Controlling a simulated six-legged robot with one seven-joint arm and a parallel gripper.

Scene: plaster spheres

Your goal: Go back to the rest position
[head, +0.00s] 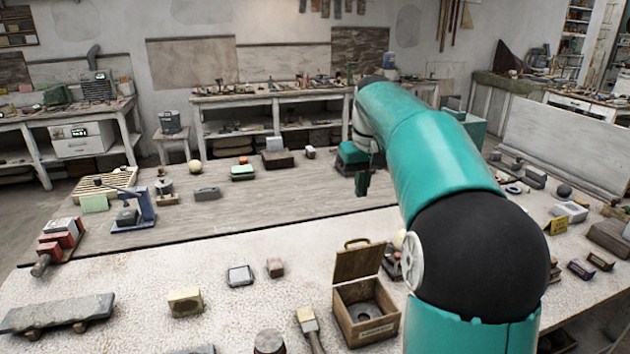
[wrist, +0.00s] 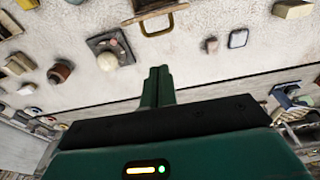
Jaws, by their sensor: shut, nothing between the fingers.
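My gripper (head: 362,184) hangs in the air above the far part of the table in the head view. In the wrist view its two green fingers (wrist: 160,84) are pressed together with nothing between them. A pale sphere (wrist: 107,61) rests on a dark square base (wrist: 122,46) in the wrist view, apart from the fingers.
A blue press (head: 134,209) and a red tool (head: 56,245) stand at the left. A cream ball (head: 195,167) and a green block (head: 242,173) lie farther back. A brush (head: 309,325) lies near the front. The light tabletop left of the box has clear patches.

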